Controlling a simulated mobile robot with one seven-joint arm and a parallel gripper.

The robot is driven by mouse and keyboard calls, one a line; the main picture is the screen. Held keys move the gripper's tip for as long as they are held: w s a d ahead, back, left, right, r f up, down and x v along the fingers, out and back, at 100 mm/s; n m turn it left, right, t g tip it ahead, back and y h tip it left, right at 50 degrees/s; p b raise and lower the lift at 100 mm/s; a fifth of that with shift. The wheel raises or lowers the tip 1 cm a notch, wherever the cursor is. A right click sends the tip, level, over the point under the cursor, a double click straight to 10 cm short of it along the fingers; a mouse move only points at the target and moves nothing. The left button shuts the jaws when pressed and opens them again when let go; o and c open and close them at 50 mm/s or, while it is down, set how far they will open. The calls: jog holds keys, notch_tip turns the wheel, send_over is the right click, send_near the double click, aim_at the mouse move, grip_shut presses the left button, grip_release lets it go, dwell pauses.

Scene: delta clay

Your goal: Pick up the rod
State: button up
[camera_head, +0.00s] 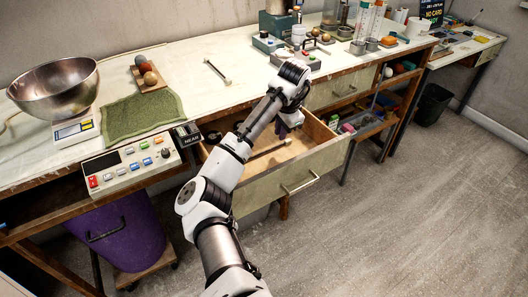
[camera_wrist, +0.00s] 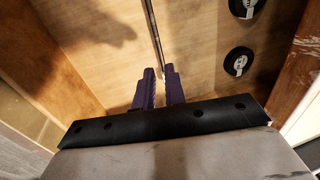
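A thin dark rod (camera_wrist: 153,30) lies in the open drawer (camera_head: 300,160), running along its wooden floor; it also shows in the head view (camera_head: 270,148). My gripper (camera_wrist: 160,72) points down into the drawer, with its two purple fingers a narrow gap apart. The near end of the rod lines up with that gap at the fingertips. I cannot tell whether the fingers touch the rod or stay above it. In the head view my gripper (camera_head: 284,131) is partly hidden by my wrist. Another pale rod-like tool (camera_head: 217,73) lies on the bench top.
The drawer walls stand close around my gripper. Two black round items (camera_wrist: 239,61) lie on the right of the wrist view. A control box (camera_head: 130,165), a green cloth (camera_head: 142,113) and a scale with a metal bowl (camera_head: 55,85) stand on the left of the bench.

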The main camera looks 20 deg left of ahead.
aim_at(276, 146)
jog(key=f, duration=0.2)
jog(key=a+f+p, duration=0.1)
jog(key=f, duration=0.1)
jog(key=shift+a+f, duration=0.1)
jog(key=shift+f, duration=0.2)
jog(key=shift+w+f, duration=0.1)
jog(key=shift+f, duration=0.35)
grip_shut()
jog(key=shift+r, duration=0.1)
